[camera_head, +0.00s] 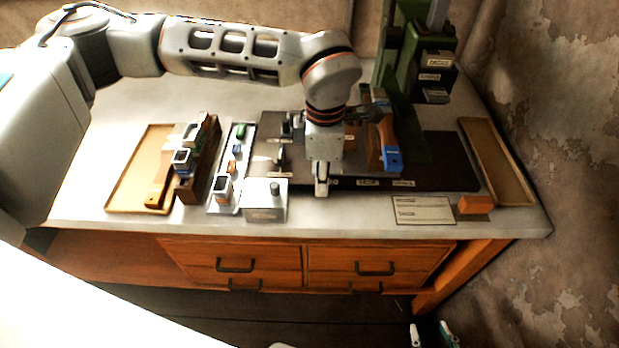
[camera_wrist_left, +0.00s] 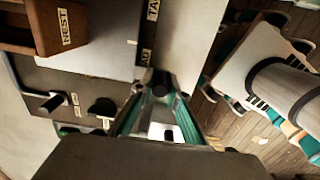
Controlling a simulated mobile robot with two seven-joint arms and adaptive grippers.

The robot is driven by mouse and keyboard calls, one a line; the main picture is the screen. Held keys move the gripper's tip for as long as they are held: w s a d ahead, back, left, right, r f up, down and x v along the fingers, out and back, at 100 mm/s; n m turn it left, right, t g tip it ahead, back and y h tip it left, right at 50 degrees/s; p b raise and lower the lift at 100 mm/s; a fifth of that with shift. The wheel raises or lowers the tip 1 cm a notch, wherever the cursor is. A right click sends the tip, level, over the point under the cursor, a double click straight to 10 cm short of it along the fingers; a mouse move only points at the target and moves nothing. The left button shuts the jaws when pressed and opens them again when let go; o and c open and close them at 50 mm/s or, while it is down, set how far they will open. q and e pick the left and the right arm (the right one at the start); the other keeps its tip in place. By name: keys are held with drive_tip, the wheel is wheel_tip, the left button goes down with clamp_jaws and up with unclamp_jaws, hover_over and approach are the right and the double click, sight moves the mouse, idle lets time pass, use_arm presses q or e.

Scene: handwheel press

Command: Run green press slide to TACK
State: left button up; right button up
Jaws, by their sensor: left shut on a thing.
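The green press (camera_head: 398,60) stands at the back right of the dark base plate (camera_head: 450,175). Small labels run along the plate's front edge; the middle one (camera_head: 368,183) appears to read TACK. In the left wrist view a partly cut-off label begins "TA" (camera_wrist_left: 153,10), and one ending "AD" (camera_wrist_left: 147,54) is nearer my fingers. My left gripper (camera_head: 321,188) is at the plate's front edge, left of the middle label, shut on a dark knob (camera_wrist_left: 160,88). What the knob joins is hidden. My right gripper (camera_head: 431,335) shows only its separated fingertips, low in front of the bench.
A wooden rack (camera_head: 203,165), a narrow tray of small parts (camera_head: 238,140) and a pale box with a knob (camera_head: 264,203) stand left of my gripper. A blue-ended brown piece (camera_head: 385,140) is to its right. A card (camera_head: 423,210) and orange block (camera_head: 474,205) lie front right.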

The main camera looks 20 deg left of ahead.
use_arm(q)
drive_tip(key=shift+w+d+b, duration=0.1)
drive_tip(key=shift+w+d, duration=0.15)
drive_tip(key=shift+d, duration=0.7)
drive_tip(key=shift+w+d+b, duration=0.15)
drive_tip(key=shift+w+d, duration=0.15)
drive_tip(key=shift+d, duration=0.6)
drive_tip(key=shift+w+d+b, duration=0.1)
drive_tip(key=shift+w+d, duration=0.15)
drive_tip(key=shift+d, duration=0.7)
use_arm(e)
drive_tip(key=shift+w+d+f, duration=0.15)
drive_tip(key=shift+w+f, duration=0.15)
drive_tip(key=shift+w, duration=0.05)
drive_tip(key=shift+s, duration=0.1)
use_arm(q)
drive_tip(key=o, duration=1.5)
drive_tip(key=shift+c, duration=0.2)
use_arm(e)
drive_tip(key=shift+s+f, duration=0.25)
drive_tip(key=shift+s, duration=0.2)
